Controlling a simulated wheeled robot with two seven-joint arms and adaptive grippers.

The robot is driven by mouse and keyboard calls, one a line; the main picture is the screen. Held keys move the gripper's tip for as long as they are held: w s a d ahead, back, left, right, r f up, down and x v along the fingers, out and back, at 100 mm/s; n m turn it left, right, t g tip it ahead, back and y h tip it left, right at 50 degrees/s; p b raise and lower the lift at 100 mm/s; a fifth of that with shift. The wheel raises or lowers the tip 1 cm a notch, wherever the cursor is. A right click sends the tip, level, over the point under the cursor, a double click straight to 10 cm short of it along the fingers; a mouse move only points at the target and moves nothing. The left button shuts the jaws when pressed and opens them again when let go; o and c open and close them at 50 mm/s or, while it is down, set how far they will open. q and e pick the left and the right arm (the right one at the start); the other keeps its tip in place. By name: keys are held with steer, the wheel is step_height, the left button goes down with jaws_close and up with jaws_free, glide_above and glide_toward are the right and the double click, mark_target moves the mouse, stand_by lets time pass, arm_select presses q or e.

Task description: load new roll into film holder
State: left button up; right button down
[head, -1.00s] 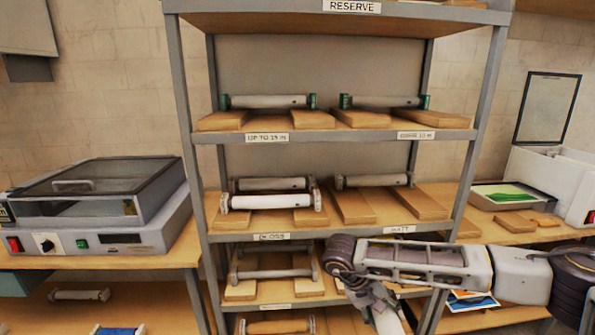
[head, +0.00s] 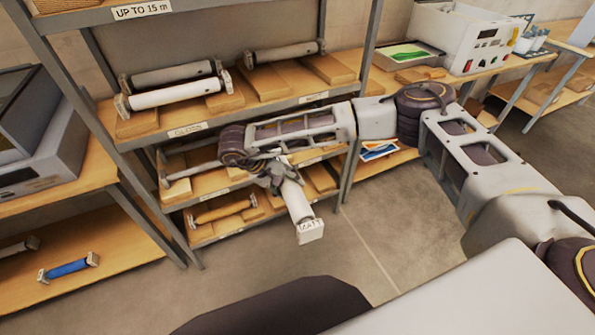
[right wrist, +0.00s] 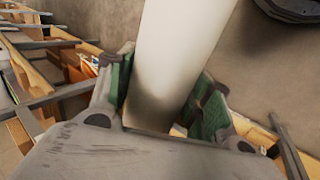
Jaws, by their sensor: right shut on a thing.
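A white film roll (head: 297,201) hangs in front of the shelf rack, slanting down toward me. Its near end has a pale square cap (head: 310,230) with lettering that seems to read MATT. My right gripper (head: 280,178) is shut around the roll's upper end. In the right wrist view, the roll (right wrist: 183,55) runs between the green-padded fingers (right wrist: 168,105). The laminator (head: 45,150) stands on a bench at the left, partly cut off. I cannot make out a film holder for certain. My left gripper is not in view.
The shelf rack (head: 190,133) holds several rolls on wooden supports, close behind my right gripper. A blue roll (head: 68,267) lies on the lower left bench shelf. A white machine (head: 468,40) stands on the right bench. The floor (head: 375,230) before the rack is clear.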

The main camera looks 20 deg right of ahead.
steer(key=s+a+f, duration=0.2)
steer(key=a+f, duration=0.4)
steer(key=a, duration=0.3)
steer(key=shift+f, duration=0.1)
